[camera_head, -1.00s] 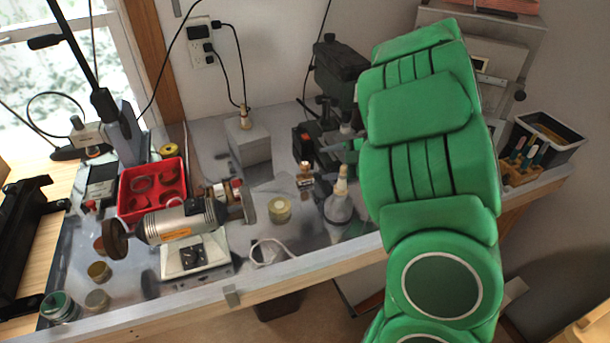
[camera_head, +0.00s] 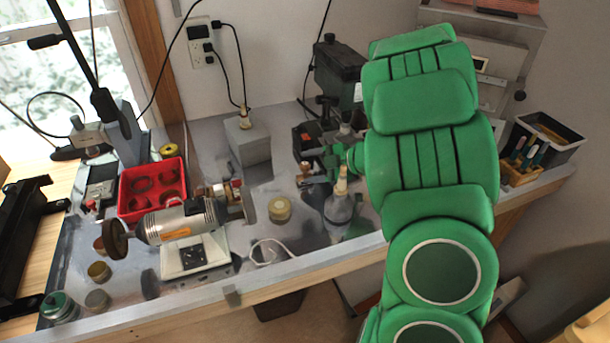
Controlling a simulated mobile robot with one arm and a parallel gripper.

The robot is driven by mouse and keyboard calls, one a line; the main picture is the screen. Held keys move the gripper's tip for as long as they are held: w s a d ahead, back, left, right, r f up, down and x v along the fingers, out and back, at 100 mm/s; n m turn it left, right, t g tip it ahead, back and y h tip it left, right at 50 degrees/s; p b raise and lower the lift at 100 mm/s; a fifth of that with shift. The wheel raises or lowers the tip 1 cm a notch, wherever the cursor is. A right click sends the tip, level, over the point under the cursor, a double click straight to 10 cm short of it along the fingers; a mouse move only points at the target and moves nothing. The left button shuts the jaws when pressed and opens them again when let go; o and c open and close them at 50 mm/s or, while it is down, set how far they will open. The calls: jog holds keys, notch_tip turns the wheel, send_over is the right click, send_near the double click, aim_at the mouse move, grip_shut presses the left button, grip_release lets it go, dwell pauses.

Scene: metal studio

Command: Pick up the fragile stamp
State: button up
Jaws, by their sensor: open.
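A small brown-topped object (camera_head: 304,168) that may be the stamp stands on the grey bench, just left of the clear bottle. It is too small to identify for certain. My green gripper (camera_head: 322,167) is open beside its right side. The fingers overlap part of it in the picture, and I cannot tell whether they touch it. The wrist and the rest of the hand are largely hidden behind my green arm.
The clear bottle (camera_head: 338,214) stands close below my gripper. A round tin (camera_head: 279,210), a bench grinder (camera_head: 180,222) and a red tray (camera_head: 125,198) are to the left. A grey block (camera_head: 248,145) stands behind. Dark equipment (camera_head: 340,72) rises behind the gripper.

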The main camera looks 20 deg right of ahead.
jog(key=c, duration=1.1)
